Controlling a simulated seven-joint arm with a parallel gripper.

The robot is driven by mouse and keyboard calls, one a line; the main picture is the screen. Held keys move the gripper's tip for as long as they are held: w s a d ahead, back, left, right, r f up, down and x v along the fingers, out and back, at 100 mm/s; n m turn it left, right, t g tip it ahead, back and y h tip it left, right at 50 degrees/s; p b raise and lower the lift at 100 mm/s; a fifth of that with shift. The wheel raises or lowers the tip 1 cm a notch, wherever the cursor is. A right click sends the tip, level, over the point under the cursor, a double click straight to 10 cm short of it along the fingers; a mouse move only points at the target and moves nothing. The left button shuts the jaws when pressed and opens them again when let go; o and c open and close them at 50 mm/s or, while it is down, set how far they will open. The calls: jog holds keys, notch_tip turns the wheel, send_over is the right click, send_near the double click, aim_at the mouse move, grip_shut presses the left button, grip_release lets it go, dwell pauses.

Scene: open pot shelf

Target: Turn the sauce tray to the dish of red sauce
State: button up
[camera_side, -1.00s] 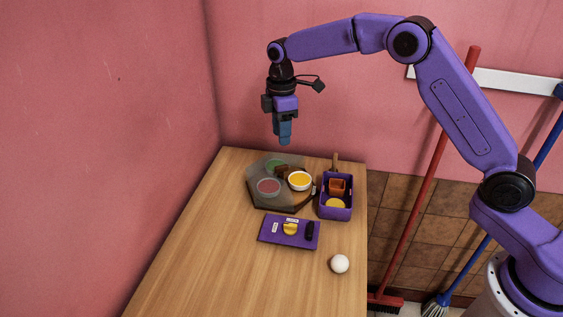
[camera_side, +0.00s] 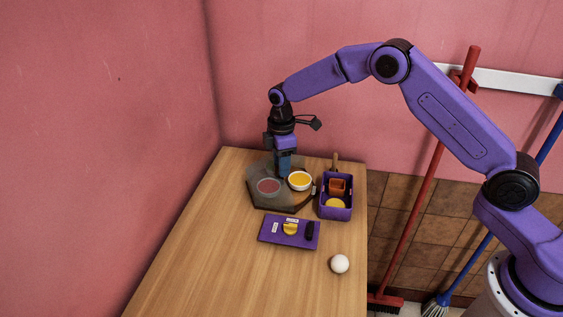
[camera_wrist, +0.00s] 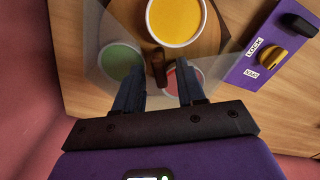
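The sauce tray (camera_side: 257,203) stands at the far end of the table. A dish of yellow sauce (camera_side: 300,181) shows uncovered at its right. The dish of red sauce (camera_side: 269,187) lies under a grey see-through cover. The wrist view shows the dish of green sauce (camera_wrist: 120,61) under the same cover, with the red sauce (camera_wrist: 184,77) partly hidden by a finger. A dark upright handle (camera_wrist: 157,66) stands near the tray's middle. My gripper (camera_wrist: 158,88) is open, low over the tray, its fingers on either side of the handle; I cannot tell whether they touch it.
A purple panel (camera_side: 270,237) with a yellow knob (camera_wrist: 271,58), a black knob (camera_wrist: 299,24) and a LOCK label lies in front of the tray. A purple bin (camera_side: 336,214) holding orange and yellow things stands to the right. A white ball (camera_side: 340,264) lies nearer. The table's left is clear.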

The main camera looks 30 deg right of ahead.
grip_shut()
jog(key=shift+n, duration=0.3)
jog(key=n, duration=0.9)
jog(key=shift+n, duration=0.4)
jog(key=n, duration=1.3)
jog(key=shift+n, duration=0.3)
